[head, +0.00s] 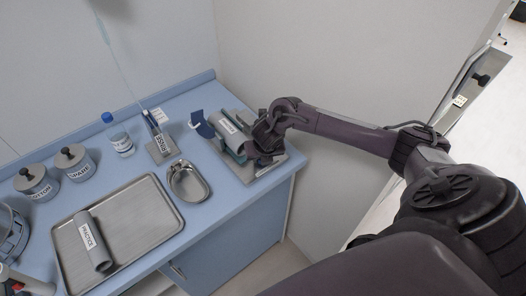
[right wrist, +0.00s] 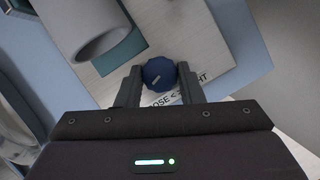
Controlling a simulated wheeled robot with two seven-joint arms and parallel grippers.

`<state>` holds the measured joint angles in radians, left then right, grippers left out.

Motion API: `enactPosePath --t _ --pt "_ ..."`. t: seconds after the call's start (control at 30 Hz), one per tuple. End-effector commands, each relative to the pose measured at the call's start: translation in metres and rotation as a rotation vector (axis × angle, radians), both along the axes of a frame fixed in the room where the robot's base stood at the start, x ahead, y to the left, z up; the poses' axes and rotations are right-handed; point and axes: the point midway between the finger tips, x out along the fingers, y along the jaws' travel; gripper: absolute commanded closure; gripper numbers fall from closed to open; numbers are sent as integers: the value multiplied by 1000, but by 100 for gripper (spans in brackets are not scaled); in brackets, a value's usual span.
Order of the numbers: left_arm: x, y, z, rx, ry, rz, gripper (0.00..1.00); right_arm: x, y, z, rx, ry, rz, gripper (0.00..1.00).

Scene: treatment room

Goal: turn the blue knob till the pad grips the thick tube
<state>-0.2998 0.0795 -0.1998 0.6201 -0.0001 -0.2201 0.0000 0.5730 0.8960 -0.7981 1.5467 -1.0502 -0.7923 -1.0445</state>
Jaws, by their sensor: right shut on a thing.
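The blue knob (right wrist: 159,73) sits between the fingers of my right gripper (right wrist: 159,84), which is shut on it in the right wrist view. A pale line marks the knob's face. Beside it, a thick grey tube (right wrist: 92,32) lies by a teal block (right wrist: 124,50), probably the pad; I cannot tell whether they touch. In the head view the fixture's metal base plate (head: 268,167) stands at the counter's right end, with the labelled grey tube (head: 231,127) on it. My right gripper (head: 262,142) hides the knob there. My left gripper is not in view.
A metal tray (head: 140,222) with a grey roll labelled PRACTICE (head: 92,240) lies on the blue counter. A kidney dish (head: 188,182), a blue-capped bottle (head: 119,139) and two lidded jars stand left of the fixture. A wall rises close behind it.

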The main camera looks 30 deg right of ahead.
Motion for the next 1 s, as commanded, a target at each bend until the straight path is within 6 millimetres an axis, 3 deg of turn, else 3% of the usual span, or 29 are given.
enactPosePath --t 0.1,0.5,1.0 --pt "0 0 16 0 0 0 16 2 2 6 2 -2 -114 89" --pt "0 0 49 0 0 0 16 3 3 5 1 -3 -434 89" --pt "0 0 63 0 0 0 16 4 2 3 2 -5 -592 89"
